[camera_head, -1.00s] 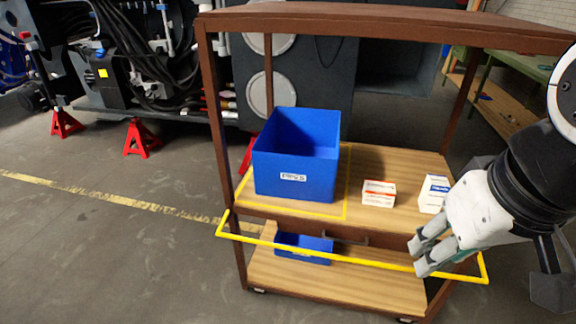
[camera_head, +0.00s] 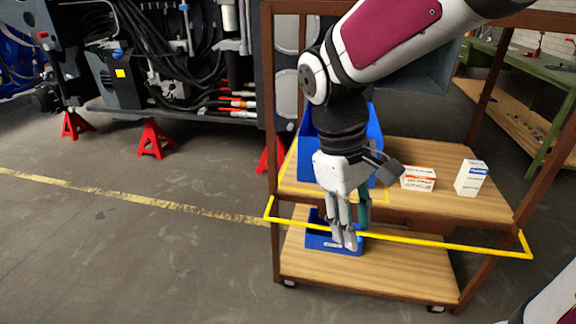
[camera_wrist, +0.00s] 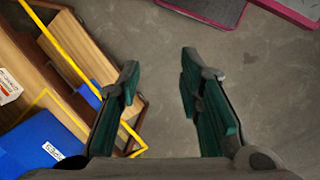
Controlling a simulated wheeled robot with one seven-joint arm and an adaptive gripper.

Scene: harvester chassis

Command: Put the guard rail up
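The guard rail (camera_head: 440,242) is a thin yellow bar with bent ends on the front of a brown-framed cart. It hangs low, below the upper shelf's front edge. It also shows at the left of the wrist view (camera_wrist: 68,58). My gripper (camera_head: 348,238) points down in front of the rail's left half in the head view. In the wrist view my gripper (camera_wrist: 158,85) is open, with bare floor between its fingers. My gripper hides a short piece of the rail in the head view.
The upper shelf (camera_head: 450,205) holds a blue bin (camera_head: 376,145), partly hidden by my arm, and two small white boxes (camera_head: 418,178) (camera_head: 470,177). A smaller blue bin (camera_head: 318,240) stands on the lower shelf (camera_head: 390,280).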

